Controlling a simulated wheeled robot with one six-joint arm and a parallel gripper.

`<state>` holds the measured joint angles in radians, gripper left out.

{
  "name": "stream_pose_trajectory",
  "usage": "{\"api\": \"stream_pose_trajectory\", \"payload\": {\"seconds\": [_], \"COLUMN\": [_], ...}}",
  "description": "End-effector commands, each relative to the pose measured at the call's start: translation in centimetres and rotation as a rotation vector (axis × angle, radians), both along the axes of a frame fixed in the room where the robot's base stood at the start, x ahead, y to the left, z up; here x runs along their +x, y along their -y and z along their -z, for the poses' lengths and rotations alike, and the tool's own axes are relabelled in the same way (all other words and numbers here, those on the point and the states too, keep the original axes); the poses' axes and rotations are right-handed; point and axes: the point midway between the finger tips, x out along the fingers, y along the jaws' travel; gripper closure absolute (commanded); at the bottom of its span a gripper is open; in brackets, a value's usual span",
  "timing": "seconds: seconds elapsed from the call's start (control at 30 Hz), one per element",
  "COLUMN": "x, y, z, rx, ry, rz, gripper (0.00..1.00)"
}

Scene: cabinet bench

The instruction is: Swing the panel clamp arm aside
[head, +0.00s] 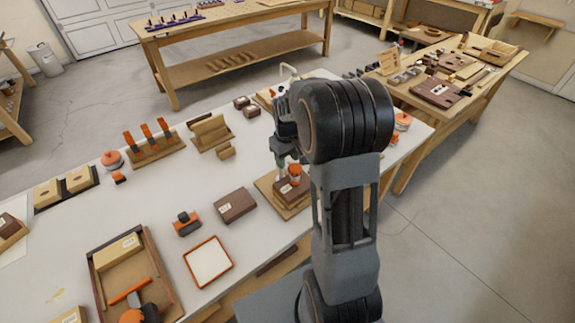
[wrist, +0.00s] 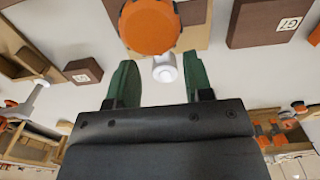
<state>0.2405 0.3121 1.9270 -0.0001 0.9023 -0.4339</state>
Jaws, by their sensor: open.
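An orange, round-edged part (wrist: 148,25) sits over a tan wooden base (wrist: 190,38) at the top of the wrist view. A small white cylinder (wrist: 165,68) shows just below it. My gripper (wrist: 160,68) has its two green fingers apart, with the white cylinder appearing between them; I cannot tell whether they touch it. In the head view my gripper (head: 288,164) is low over a wooden base (head: 266,186) bearing a brown block (head: 291,189) and an orange-topped part (head: 295,172). My arm hides part of this, and I cannot make out the clamp arm for certain.
A brown block marked G7 (wrist: 275,22) and another brown block (wrist: 83,70) lie to either side in the wrist view. On the white bench are a dark box (head: 235,206), an orange-rimmed tray (head: 208,262) and a wooden tray (head: 158,268).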

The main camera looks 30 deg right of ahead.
Motion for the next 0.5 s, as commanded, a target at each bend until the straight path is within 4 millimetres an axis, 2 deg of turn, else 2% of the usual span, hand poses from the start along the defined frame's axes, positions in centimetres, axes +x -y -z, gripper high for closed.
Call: {"api": "stream_pose_trajectory", "payload": {"seconds": [0.2, 0.5], "x": [0.0, -0.1], "y": [0.0, 0.0], "z": [2.6, 3.7], "rx": [0.001, 0.000], "ry": [-0.002, -0.001], "rz": [0.000, 0.000], "gripper": [0.53, 0.53]}}
